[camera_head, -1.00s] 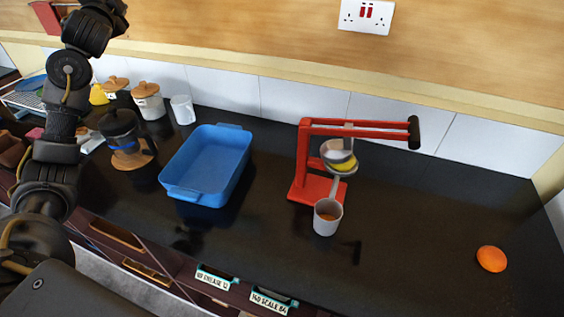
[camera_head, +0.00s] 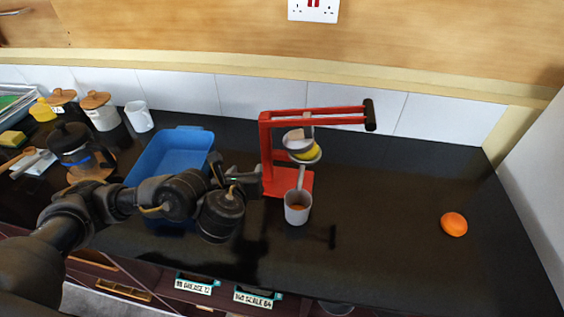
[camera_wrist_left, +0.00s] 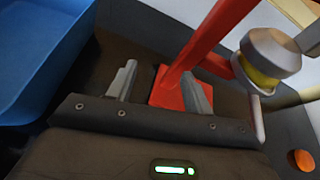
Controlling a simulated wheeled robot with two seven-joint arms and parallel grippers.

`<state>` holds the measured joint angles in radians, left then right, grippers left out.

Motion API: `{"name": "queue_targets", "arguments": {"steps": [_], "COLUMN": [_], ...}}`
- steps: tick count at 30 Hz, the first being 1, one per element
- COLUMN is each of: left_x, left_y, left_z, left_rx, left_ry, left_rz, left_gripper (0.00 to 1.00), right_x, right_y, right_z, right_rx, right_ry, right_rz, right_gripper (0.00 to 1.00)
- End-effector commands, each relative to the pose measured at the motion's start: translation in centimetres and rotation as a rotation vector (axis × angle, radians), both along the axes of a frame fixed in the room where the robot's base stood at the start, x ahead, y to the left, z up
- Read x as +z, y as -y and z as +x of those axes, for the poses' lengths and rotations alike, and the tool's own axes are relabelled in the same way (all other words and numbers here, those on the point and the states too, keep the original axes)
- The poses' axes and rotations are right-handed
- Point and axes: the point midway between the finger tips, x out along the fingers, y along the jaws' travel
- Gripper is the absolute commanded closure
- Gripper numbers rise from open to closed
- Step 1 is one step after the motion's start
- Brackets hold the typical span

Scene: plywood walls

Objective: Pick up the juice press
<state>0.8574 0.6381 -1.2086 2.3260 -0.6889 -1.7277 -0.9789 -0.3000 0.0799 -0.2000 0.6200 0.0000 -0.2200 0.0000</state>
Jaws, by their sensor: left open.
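The juice press (camera_head: 267,150) stands upright on the black counter, with a red frame and base, a long top lever with a black grip, and a metal cup holding something yellow. A grey cup (camera_head: 298,208) with orange-brown contents stands at its front. My left gripper (camera_head: 243,178) is just left of the press's upright. In the left wrist view the two open fingers (camera_wrist_left: 160,88) point at the red post and base (camera_wrist_left: 180,90), with nothing held between them. My right gripper is not in view.
A blue tub (camera_head: 172,150) stands left of the press, partly behind my left arm. A glass coffee pot (camera_head: 75,150), jars and a white mug (camera_head: 139,116) are further left. An orange (camera_head: 453,224) lies right, with clear counter between.

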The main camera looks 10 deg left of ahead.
Motion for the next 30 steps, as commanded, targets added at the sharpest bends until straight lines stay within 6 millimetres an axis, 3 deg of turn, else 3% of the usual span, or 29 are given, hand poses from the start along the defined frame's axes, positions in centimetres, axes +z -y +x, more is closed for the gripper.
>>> {"name": "queue_targets", "arguments": {"steps": [1,3,11,21,30], "left_x": [-0.4,-0.8,-1.2,-2.9,-3.8], "left_y": [1.7,3.0,4.3,4.2,4.2], "left_z": [-1.2,-2.4,-3.5,1.3,2.8], "left_rx": [-0.046,-0.090,-0.135,-0.133,-0.133], "left_ry": [-0.002,0.002,0.009,0.012,0.008], "left_rz": [0.043,0.097,0.157,0.159,0.154], "left_gripper": [0.49,0.49,0.49,0.49,0.49], "right_x": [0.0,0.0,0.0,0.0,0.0], "right_y": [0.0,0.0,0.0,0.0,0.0], "right_z": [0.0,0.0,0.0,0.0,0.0], "right_rx": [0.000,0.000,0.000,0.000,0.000], "right_ry": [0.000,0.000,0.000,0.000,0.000], "right_rz": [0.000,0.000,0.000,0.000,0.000], "right_gripper": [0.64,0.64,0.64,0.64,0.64]}}
